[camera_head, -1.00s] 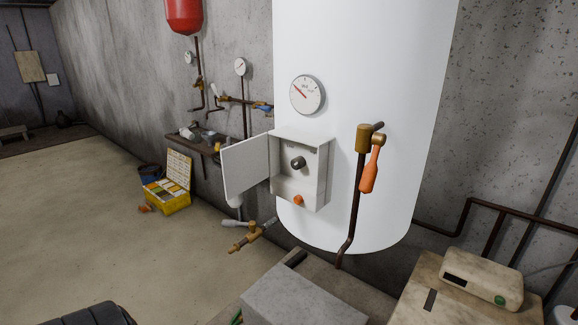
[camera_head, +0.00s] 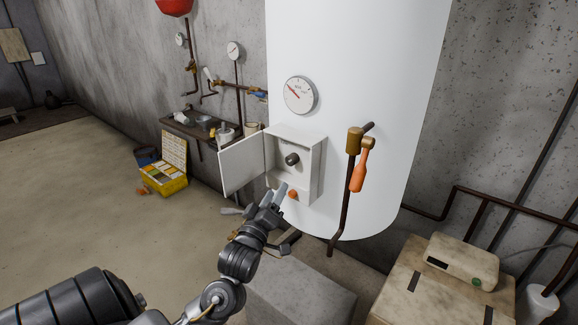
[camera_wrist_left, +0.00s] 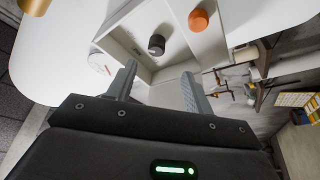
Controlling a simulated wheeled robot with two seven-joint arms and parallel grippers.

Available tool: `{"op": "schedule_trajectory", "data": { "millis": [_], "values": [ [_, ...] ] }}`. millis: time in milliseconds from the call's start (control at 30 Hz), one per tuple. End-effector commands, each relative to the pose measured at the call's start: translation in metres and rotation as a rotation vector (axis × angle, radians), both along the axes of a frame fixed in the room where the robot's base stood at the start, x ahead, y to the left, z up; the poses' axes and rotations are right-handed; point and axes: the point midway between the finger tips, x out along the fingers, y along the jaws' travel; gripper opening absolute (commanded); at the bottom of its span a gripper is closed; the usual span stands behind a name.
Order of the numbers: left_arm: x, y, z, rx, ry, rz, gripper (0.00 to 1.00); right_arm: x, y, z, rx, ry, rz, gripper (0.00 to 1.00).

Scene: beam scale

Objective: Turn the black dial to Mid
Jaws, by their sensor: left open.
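The black dial (camera_head: 292,159) sits on the back panel inside a white control box on the big white tank. The box's door (camera_head: 243,163) stands open to the left. In the left wrist view the dial (camera_wrist_left: 156,44) shows beyond my fingertips, apart from them. My left gripper (camera_head: 277,192) is open and empty, just below and in front of the box, near an orange knob (camera_head: 293,194) on its lower part. The dial's markings are too small to read. My right gripper is not in view.
A brown pipe with an orange-handled valve (camera_head: 359,170) stands right of the box. A round gauge (camera_head: 300,95) is above it. A grey block (camera_head: 300,290) is below, and a cardboard-coloured box (camera_head: 425,290) is at the lower right. A yellow case (camera_head: 172,180) lies on the floor left.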

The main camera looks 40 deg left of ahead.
Motion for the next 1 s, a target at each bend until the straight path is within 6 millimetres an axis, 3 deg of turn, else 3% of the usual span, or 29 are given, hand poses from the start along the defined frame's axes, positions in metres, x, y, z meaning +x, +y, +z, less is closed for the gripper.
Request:
{"op": "schedule_trajectory", "data": {
  "millis": [267, 700, 1000],
  "values": [
    [0.005, 0.002, 0.011, -0.009, -0.024, -0.003, 0.52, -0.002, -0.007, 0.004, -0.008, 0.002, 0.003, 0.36],
    [0.074, 0.024, 0.033, -0.006, -0.020, -0.002, 0.52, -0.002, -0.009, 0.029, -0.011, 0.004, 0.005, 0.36],
    [0.097, 0.032, 0.036, -0.007, -0.019, -0.002, 0.52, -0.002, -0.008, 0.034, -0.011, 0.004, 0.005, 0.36]
  ]
}}
